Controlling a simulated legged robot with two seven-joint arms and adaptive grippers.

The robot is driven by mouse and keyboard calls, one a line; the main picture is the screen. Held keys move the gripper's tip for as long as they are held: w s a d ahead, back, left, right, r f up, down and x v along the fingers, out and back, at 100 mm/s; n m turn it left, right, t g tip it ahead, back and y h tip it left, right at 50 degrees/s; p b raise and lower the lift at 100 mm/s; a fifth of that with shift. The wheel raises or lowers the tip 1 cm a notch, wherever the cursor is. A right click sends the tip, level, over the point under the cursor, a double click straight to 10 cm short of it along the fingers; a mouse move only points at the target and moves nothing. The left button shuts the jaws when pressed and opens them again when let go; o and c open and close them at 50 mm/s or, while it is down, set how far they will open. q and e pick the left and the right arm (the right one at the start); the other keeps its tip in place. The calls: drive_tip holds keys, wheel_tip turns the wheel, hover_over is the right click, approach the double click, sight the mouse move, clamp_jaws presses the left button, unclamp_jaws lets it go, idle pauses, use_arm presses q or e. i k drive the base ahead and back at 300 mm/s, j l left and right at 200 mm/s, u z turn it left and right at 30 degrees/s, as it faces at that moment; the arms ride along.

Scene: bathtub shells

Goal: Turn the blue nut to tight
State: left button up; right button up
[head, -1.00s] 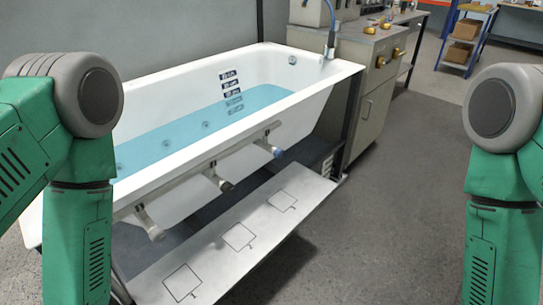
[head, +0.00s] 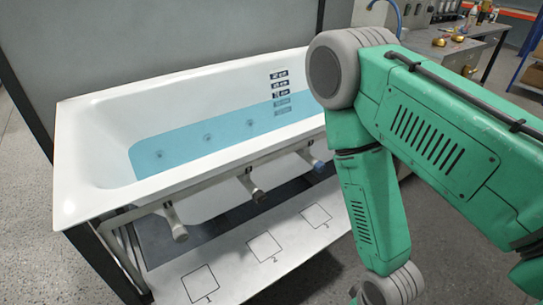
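The blue nut (head: 319,166) is small and sits at the end of the rightmost pipe stub on the front of the white bathtub (head: 75,185). A dark nut (head: 258,196) is on the middle stub, and a pale nut (head: 180,233) is on the left stub. My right arm (head: 370,200) comes in from the right, its elbow beside the blue nut in the picture. Its forearm hangs down to the bottom edge, and my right gripper is out of frame. My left arm and gripper are not in view. How tight the nut is cannot be told.
A pale panel (head: 230,275) with several outlined squares, numbered 1 and 2 where readable, lies below the stubs. The tub holds blue water (head: 200,135). A grey workbench (head: 460,50) with brass parts stands behind at the right. Grey floor is free at the lower middle.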

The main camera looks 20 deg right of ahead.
sight(319, 167)
drive_tip(key=i+l+u, duration=0.1)
drive_tip(key=l+u, duration=0.25)
drive_tip(key=l, duration=0.55)
drive_tip(key=l+u, duration=0.35)
drive_tip(key=l, duration=0.55)
drive_tip(key=k+l+u, duration=0.15)
drive_tip(key=l+u, duration=0.2)
drive_tip(key=l, duration=0.55)
drive_tip(key=k+l, duration=0.1)
drive_tip(key=l, duration=1)
drive_tip(key=k+l, duration=0.15)
drive_tip(key=l, duration=0.45)
drive_tip(key=k+l, duration=0.1)
drive_tip(key=l, duration=1)
drive_tip(key=k+u, duration=0.05)
